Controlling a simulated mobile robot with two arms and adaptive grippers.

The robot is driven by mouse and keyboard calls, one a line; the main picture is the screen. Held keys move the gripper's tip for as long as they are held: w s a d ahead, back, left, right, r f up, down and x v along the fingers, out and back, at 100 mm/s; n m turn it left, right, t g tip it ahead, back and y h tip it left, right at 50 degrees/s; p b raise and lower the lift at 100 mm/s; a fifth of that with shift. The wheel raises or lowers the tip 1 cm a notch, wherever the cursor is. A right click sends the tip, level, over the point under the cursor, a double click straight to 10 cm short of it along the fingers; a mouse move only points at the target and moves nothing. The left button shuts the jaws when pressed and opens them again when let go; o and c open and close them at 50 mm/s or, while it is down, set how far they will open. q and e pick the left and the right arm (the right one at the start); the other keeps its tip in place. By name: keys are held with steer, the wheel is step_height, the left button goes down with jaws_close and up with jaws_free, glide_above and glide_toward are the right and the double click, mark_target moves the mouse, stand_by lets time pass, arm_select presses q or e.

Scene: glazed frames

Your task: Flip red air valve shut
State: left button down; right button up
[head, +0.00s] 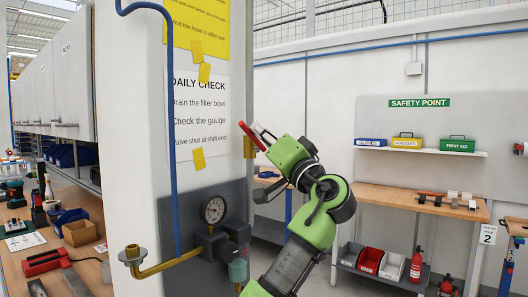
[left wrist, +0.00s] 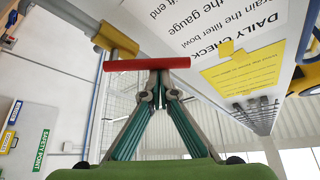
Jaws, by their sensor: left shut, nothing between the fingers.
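The red valve handle (head: 254,137) sits on a brass valve body (head: 249,150) at the right edge of the white post. In the head view the handle slants down to the right. In the left wrist view the red handle (left wrist: 135,65) lies across the picture just beyond my fingertips, with the brass body (left wrist: 112,38) behind it. My left gripper (head: 266,136) is shut and empty, its tips right at the handle; the left wrist view shows the tips (left wrist: 156,74) close to its middle. I cannot tell whether they touch. My right gripper is not in view.
The post carries a pressure gauge (head: 213,210), a blue pipe (head: 170,110), brass pipework (head: 165,266) and a "Daily check" sheet (head: 190,130). A wooden bench (head: 400,197) and a safety shelf (head: 420,151) stand at the back right. A cluttered workbench is at left.

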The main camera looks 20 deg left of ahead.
mark_target(255, 148)
arm_select(q)
steer(key=n+y+b, duration=0.1)
steer(key=n, duration=0.1)
steer(key=f+n+g+y+b, duration=0.1)
steer(key=n, duration=0.1)
steer(key=s+f+n+g+b, duration=0.1)
steer(key=shift+a+n+y, duration=0.2)
steer(key=shift+n+y, duration=0.2)
steer(key=n+g, duration=0.1)
steer(key=n+y, duration=0.1)
steer(key=shift+s+f+n+g, duration=0.2)
steer(key=shift+n+g, duration=0.1)
steer(key=shift+g, duration=0.1)
steer(key=shift+s+a+f+n+g+y, duration=0.1)
steer(key=shift+f+n+g+y, duration=0.2)
steer(key=shift+n+g, duration=0.6)
steer(key=shift+s+f+n+g+y, duration=0.1)
steer(key=shift+f+n+g+y, duration=0.3)
steer(key=shift+n, duration=0.9)
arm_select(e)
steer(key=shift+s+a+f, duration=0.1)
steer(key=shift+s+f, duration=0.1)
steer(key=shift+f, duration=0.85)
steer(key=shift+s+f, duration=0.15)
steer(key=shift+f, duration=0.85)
arm_select(q)
steer(key=shift+g, duration=0.3)
